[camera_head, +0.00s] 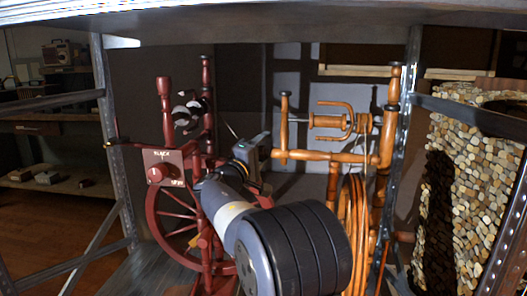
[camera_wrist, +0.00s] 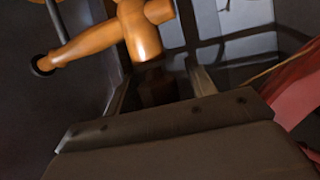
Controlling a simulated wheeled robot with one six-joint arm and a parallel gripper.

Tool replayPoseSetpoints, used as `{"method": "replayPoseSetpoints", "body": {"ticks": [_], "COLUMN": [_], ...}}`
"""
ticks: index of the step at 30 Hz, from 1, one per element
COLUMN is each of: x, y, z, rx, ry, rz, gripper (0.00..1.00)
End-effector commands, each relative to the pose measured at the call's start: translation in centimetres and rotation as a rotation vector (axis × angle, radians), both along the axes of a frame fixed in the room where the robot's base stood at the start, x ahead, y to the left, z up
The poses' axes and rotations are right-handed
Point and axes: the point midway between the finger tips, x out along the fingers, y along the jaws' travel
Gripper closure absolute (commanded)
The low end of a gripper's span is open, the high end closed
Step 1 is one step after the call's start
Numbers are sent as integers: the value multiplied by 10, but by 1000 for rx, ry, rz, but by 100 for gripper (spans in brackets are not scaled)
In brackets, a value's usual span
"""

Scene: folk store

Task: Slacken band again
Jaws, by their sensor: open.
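In the head view a red spinning wheel (camera_head: 165,110) stands at left and an orange wooden spinning wheel (camera_head: 385,145) at right. A plate (camera_head: 178,158) on the red one carries a red knob (camera_head: 155,174); its upper label seems to read "SLACK". My gripper (camera_head: 264,150) is open beside the left end of the orange wheel's crossbar (camera_head: 305,155). In the wrist view a dark reddish-brown end (camera_wrist: 157,88) lies between the fingers, below an orange turned wooden part (camera_wrist: 140,30). I cannot tell whether the fingers touch it. I cannot make out the band for certain.
Metal rack posts (camera_head: 112,140) stand at both sides, and a shelf edge (camera_head: 260,18) crosses overhead. A pebbled column (camera_head: 470,170) is at far right. A side shelf (camera_head: 55,185) with small items is at far left. My arm hides much of the space between the wheels.

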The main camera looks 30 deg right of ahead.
Motion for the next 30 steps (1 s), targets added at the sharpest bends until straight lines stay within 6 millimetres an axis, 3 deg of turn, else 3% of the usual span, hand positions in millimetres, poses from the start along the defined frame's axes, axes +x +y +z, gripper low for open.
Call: {"method": "replayPoseSetpoints", "body": {"ticks": [8,25,30], "x": [1,1,1], "y": [-2,-1,-1], "z": [0,0,1], "rx": [0,0,5], "ry": [1,1,6], "rz": [0,0,0], "gripper": [47,92,92]}}
